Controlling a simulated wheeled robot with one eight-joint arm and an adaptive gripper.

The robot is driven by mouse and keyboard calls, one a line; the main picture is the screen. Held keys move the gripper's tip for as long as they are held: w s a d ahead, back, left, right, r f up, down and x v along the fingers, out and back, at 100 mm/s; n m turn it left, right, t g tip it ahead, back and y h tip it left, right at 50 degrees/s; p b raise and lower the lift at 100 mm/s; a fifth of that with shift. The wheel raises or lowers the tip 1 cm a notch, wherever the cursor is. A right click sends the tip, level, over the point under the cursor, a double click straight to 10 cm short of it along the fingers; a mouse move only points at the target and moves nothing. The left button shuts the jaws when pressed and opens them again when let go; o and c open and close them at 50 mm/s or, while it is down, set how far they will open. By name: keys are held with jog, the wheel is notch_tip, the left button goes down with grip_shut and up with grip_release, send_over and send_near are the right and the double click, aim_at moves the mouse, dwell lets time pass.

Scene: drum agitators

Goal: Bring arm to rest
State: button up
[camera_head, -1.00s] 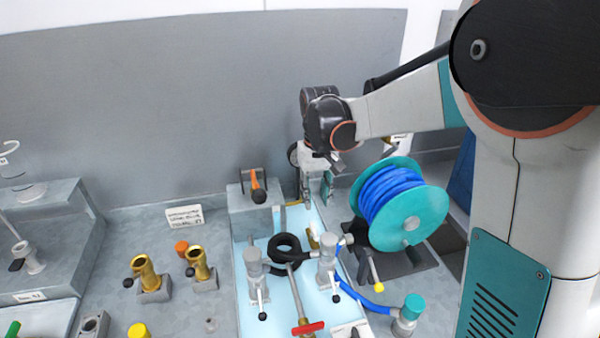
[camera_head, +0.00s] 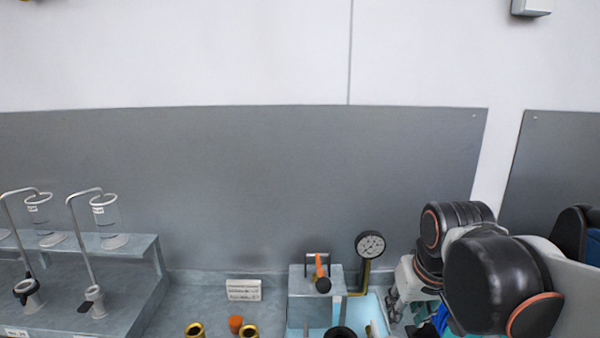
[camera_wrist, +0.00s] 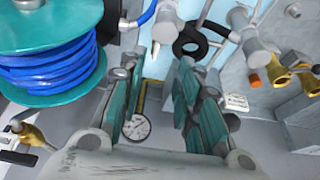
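My arm comes in from the right edge of the head view, its black wrist joints in front of the bench's right part. My gripper (camera_head: 398,296) is at the lower right there, partly hidden by the wrist. In the wrist view my gripper (camera_wrist: 158,80) shows two teal-padded fingers standing apart with nothing held between them. A round pressure gauge (camera_wrist: 137,127) shows beyond the fingers, apart from them. The same gauge (camera_head: 370,245) stands left of my wrist in the head view.
A blue hose reel (camera_wrist: 50,45) is close at the left in the wrist view. An orange-handled valve (camera_head: 320,270), a black coiled ring (camera_wrist: 190,40) and brass fittings (camera_head: 195,329) are on the bench. Glass cups (camera_head: 105,215) stand on a shelf at left.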

jog(key=s+f+t, duration=0.1)
jog(key=s+t, duration=0.2)
jog(key=s, duration=0.6)
jog(key=shift+s+f, duration=0.15)
jog(key=shift+f, duration=0.05)
dwell(1.6)
jog(key=g+p, duration=0.7)
jog(key=p, duration=0.1)
send_over(376, 329)
notch_tip(376, 329, down, 5)
notch_tip(376, 329, down, 14)
jog(key=b, duration=0.3)
jog(key=shift+r, duration=0.2)
jog(key=shift+c, duration=0.2)
